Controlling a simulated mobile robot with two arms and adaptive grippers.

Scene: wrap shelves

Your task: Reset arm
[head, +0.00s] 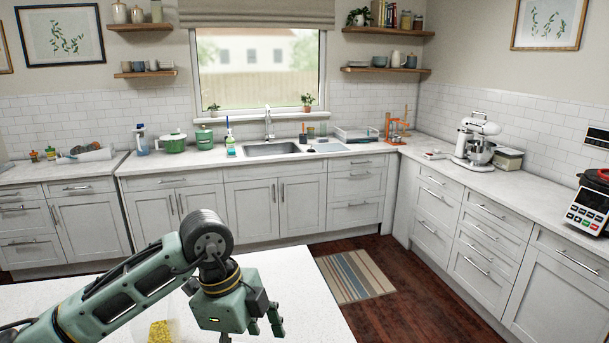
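My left arm comes in from the lower left and reaches over the white island counter (300,290). Its green gripper (264,328) points down at the bottom of the head view, above the counter. Its fingers stand apart, with no object seen between them; the lowest part is close to the picture's edge. My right arm and gripper are not in view.
A yellow textured item (160,331) is on the island beside my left arm, partly cut off. A striped rug (355,276) lies on the wooden floor beyond the island. Wall counters hold a green pot (173,144), a stand mixer (475,140) and a cooker (588,207).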

